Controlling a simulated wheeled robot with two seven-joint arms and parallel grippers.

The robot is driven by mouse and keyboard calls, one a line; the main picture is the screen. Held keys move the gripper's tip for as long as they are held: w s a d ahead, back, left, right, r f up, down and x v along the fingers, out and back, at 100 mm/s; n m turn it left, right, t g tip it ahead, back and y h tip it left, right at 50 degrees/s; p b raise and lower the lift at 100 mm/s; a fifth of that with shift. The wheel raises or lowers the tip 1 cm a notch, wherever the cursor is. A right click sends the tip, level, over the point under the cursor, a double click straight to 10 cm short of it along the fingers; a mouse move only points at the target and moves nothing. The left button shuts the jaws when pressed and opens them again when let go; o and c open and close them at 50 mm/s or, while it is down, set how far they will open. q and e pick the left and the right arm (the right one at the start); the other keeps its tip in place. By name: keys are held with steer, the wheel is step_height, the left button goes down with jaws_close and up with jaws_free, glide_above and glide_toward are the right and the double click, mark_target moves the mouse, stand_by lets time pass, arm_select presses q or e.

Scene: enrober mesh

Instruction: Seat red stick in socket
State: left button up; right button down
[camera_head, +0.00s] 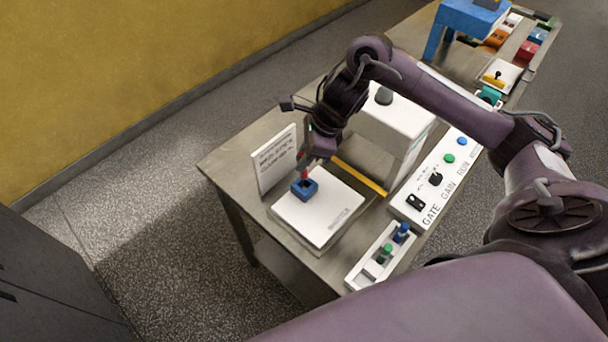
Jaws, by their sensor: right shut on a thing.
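The red stick (304,174) is upright in my right gripper (308,165), which is shut on it. Its lower end is at the blue socket block (305,190), over or in the opening; I cannot tell how deep it sits. The block stands on a white plate (325,218) near the table's left end. My right arm reaches in from the right. My left gripper is not in view.
A white sign (274,160) stands behind the plate. A white box (398,118) and a control panel (432,182) stand to the right. A white rack (368,273) with green and blue pieces lies at the front edge. A blue stand (464,18) is farther back.

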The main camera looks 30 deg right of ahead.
mark_target(304, 175)
steer(key=shift+f, duration=0.7)
steer(key=shift+f+p, duration=0.3)
steer(key=shift+f, duration=0.4)
step_height(304, 175, down, 4)
steer(key=shift+r+p, duration=0.2)
steer(key=shift+p, duration=0.3)
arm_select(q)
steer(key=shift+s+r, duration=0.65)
arm_select(e)
steer(key=shift+f+b, duration=0.2)
steer(key=shift+b, duration=0.1)
steer(key=c, duration=1.3)
jaws_free()
steer(key=shift+c, duration=0.2)
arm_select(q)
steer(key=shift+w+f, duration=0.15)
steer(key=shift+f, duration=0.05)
arm_select(e)
steer(key=shift+r, duration=0.1)
